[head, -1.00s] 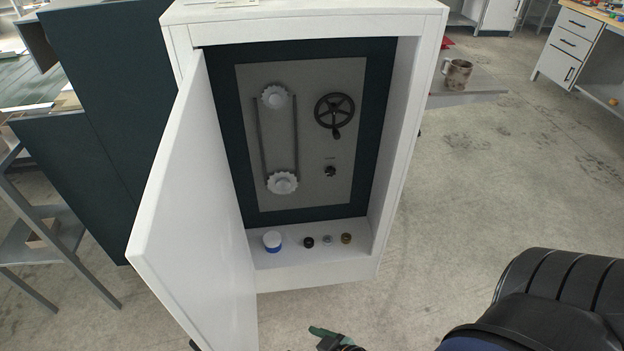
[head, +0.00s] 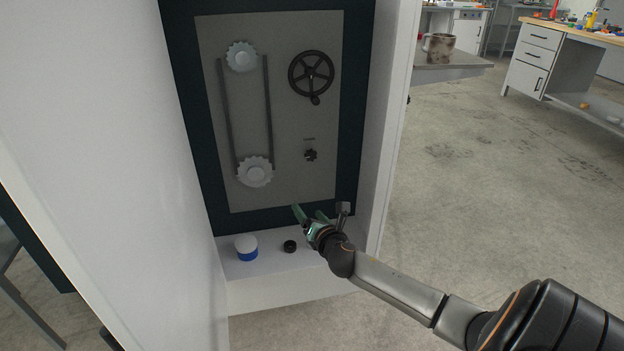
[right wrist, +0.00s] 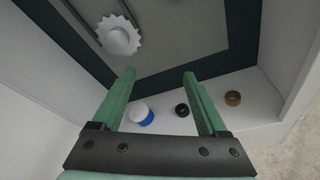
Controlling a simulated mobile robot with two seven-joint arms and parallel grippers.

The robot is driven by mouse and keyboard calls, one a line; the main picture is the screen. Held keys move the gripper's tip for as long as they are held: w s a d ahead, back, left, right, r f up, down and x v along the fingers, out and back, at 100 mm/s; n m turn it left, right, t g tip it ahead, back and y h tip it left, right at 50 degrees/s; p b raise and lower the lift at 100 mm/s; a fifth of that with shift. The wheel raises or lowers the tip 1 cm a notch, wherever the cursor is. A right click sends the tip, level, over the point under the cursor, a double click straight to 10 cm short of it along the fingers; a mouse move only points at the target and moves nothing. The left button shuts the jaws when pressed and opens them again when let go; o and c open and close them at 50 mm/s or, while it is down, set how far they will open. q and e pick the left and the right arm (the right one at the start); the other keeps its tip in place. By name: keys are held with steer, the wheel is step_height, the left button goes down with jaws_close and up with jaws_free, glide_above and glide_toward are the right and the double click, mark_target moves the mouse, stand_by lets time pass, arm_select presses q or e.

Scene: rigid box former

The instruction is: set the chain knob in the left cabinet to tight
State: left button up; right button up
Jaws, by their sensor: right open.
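The chain knob (head: 310,155) is a small black knob on the grey panel (head: 290,185) inside the open white cabinet, below a black handwheel (head: 311,75). Its setting is too small to read. My right gripper (head: 308,212) is open and empty, below the knob and just above the cabinet floor. In the right wrist view its green fingers (right wrist: 160,82) are apart, with a pale sprocket (right wrist: 119,36) ahead of them. The knob does not show in that view. My left gripper is not in view.
On the cabinet floor stand a blue-and-white jar (head: 246,247) and a black cap (head: 290,246); a brass cap (right wrist: 233,98) shows in the wrist view. The open door (head: 110,150) bounds the left, the side wall (head: 393,120) the right.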

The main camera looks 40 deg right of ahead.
mark_target(311, 156)
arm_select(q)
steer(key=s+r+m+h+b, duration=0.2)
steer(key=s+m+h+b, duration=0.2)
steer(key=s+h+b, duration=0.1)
arm_select(e)
steer(key=w+d+r+n+h+b, duration=0.1)
steer(key=w+d, duration=0.3)
steer(key=w+d+r+n+t+h+b, duration=0.1)
steer(key=w+d+r+n, duration=0.1)
steer(key=w+d, duration=0.2)
steer(key=w+d+r+n+h+b, duration=0.1)
steer(key=w+d+b, duration=0.1)
steer(key=w+d, duration=0.2)
steer(key=shift+w+d+r+n+t, duration=0.15)
steer(key=shift+d+r+n+t, duration=0.1)
steer(key=shift+n+t, duration=0.05)
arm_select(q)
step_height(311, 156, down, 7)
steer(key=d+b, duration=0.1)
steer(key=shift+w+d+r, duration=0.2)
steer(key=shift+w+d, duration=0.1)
arm_select(e)
steer(key=shift+x, duration=1.15)
steer(key=shift+r, duration=0.1)
jaws_close()
